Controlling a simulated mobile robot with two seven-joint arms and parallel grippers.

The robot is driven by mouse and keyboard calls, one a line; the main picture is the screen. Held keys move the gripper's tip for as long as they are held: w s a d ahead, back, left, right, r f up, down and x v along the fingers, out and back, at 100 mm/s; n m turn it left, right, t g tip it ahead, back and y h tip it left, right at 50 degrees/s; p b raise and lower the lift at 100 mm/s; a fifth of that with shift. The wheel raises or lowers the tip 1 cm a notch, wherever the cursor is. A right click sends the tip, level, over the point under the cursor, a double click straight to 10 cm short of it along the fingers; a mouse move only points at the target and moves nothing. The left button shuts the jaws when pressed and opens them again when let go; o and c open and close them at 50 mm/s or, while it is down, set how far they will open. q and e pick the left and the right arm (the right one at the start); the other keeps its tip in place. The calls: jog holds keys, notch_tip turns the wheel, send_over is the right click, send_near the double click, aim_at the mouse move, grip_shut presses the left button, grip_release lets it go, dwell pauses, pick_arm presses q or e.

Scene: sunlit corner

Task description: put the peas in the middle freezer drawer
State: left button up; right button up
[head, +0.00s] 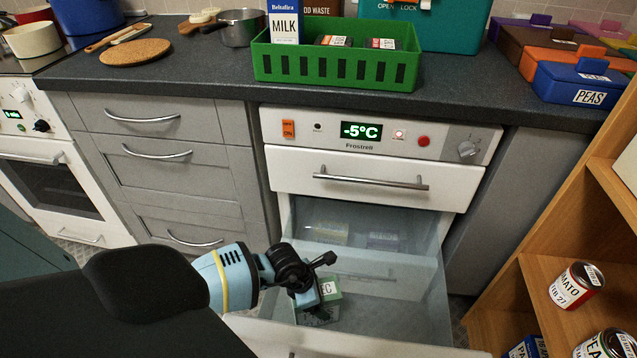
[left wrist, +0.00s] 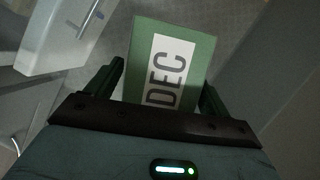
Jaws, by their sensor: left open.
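A blue container labelled PEAS (head: 583,84) sits on the counter at the far right. The freezer drawer below the closed top one (head: 447,290) is pulled out, with clear walls; it appears to be the middle one. Some packs lie at its back. A green box (head: 331,285) with a white label is at my left gripper (head: 324,272), over the drawer's front left. In the left wrist view, the green box labelled DEC (left wrist: 197,88) lies between the spread fingers. Whether it touches them or the drawer floor, I cannot tell. My right gripper is out of view.
A green basket (head: 335,72) with a milk carton stands on the counter. Brown and orange containers (head: 550,60) stand behind the peas. A wooden shelf (head: 560,245) with cans stands to the right of the freezer. The closed top drawer (head: 375,163) overhangs the open drawer's back.

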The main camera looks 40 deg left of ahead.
pick_arm(q)
jog(key=p+v, duration=0.3)
jog(key=v, duration=0.8)
jog(key=shift+r, duration=0.1)
jog(key=shift+s+r, duration=0.15)
jog(key=shift+r, duration=0.4)
